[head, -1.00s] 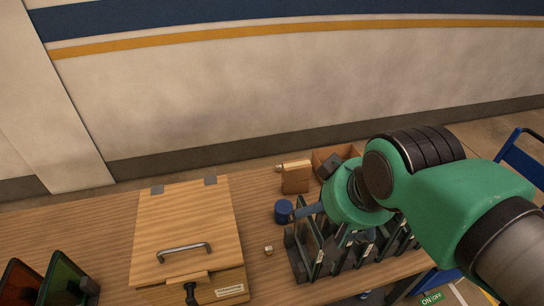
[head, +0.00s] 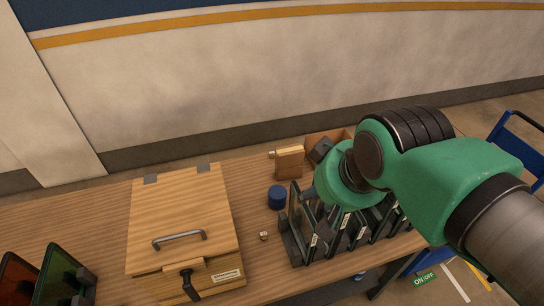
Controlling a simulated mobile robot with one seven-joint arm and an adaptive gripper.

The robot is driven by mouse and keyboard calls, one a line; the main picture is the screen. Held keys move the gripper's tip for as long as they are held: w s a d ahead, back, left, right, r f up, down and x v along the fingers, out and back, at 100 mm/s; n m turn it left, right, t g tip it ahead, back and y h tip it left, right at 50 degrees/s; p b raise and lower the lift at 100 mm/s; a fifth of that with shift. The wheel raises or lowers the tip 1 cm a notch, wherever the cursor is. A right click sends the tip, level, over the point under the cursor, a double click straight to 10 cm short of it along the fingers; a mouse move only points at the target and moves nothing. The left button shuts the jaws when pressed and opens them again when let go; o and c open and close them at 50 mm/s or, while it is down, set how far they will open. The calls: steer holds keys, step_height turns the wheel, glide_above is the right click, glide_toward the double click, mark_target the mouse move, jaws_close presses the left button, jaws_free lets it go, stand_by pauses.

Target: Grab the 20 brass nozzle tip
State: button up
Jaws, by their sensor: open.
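A very small pale, brass-coloured piece (head: 264,236) lies on the wooden table between the wooden box and the rack of dark plates. It looks like a nozzle tip, but any number on it is too small to read. My gripper (head: 308,194) is mostly hidden behind my green wrist. Only a grey part shows at the wrist's left edge, above the left end of the rack. It is apart from the small piece, up and to its right in the picture. I see nothing held, though the fingertips are hidden.
A wooden box (head: 180,222) with a closed, handled lid stands left. A blue cylinder (head: 277,197), a wooden block (head: 289,162) and an open brown box (head: 316,139) stand behind. The plate rack (head: 318,250) is right. Dark coloured panels (head: 65,275) stand far left.

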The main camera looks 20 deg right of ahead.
steer(key=w+d+r+g+b, duration=0.1)
steer(key=w+r, duration=0.1)
steer(key=w, duration=0.7)
steer(key=w+r+g, duration=0.1)
steer(key=w+r, duration=0.1)
steer(key=w, duration=0.7)
steer(key=w+d+f+g+b, duration=0.1)
steer(key=w+f, duration=0.2)
steer(key=w, duration=0.6)
steer(key=w+d+f, duration=0.1)
steer(key=w+f, duration=0.2)
steer(key=w, duration=0.7)
steer(key=w+d+f+g+b, duration=0.1)
steer(key=w+d+f, duration=0.1)
steer(key=w+f, duration=1)
steer(key=w+d+f+g, duration=0.1)
steer(key=w+d+f, duration=0.2)
steer(key=w+f, duration=1)
step_height(320, 180, down, 7)
steer(key=shift+w+d+r+g+b, duration=0.15)
steer(key=shift+w+d+g+b, duration=0.1)
steer(key=shift+g+b, duration=0.1)
